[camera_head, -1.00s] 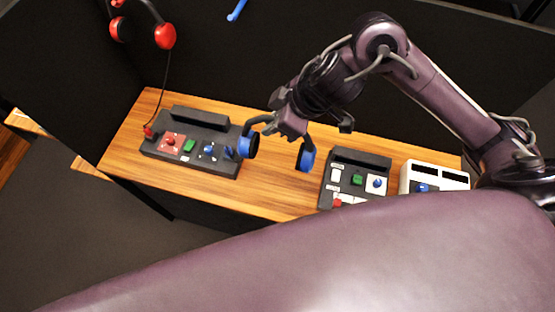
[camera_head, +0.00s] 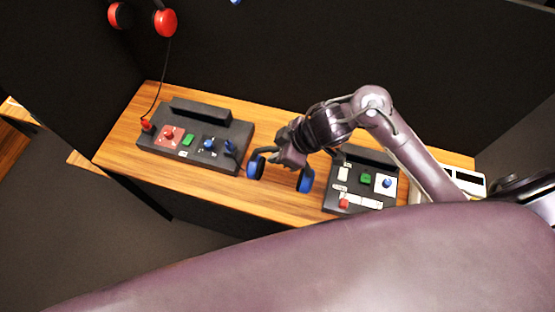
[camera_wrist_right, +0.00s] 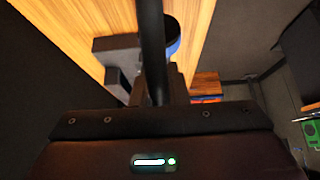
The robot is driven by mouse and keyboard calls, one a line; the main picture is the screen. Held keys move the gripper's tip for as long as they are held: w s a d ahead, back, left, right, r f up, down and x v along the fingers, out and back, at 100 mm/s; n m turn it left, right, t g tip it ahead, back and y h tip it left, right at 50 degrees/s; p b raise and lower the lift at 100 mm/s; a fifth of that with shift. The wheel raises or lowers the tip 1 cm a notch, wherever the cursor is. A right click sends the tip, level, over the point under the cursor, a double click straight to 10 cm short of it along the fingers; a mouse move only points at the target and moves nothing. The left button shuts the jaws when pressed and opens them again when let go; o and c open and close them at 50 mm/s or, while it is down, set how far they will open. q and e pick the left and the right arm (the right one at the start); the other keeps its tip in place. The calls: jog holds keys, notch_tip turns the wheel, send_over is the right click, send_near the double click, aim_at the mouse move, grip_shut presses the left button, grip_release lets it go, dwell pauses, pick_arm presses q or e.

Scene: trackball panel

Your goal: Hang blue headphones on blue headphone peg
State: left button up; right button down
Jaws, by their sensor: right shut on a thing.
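The blue headphones (camera_head: 305,181) hang from my right gripper (camera_head: 291,156), with a black band and two blue ear cups, over the middle of the wooden desk between two dark consoles. The right gripper is shut on the band. In the right wrist view the dark band (camera_wrist_right: 152,45) rises from between the fingers, and part of a blue cup (camera_wrist_right: 173,36) shows behind it. A blue peg (camera_head: 236,2) on the black back wall shows only as a tip at the top edge of the head view, well above the headphones. My left gripper is not in view.
Red headphones (camera_head: 164,22) hang at the upper left, their cord running to the left console (camera_head: 201,111). A right console (camera_head: 371,158) and a white panel (camera_head: 470,182) stand at the desk's right. The wooden desk (camera_head: 270,200) is bare between the consoles.

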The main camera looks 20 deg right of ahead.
aim_at(256, 163)
notch_tip(256, 163, down, 4)
jog(key=shift+r, duration=0.2)
jog(key=shift+f, duration=0.1)
jog(key=shift+f, duration=0.1)
jog(key=c, duration=1.4)
grip_release()
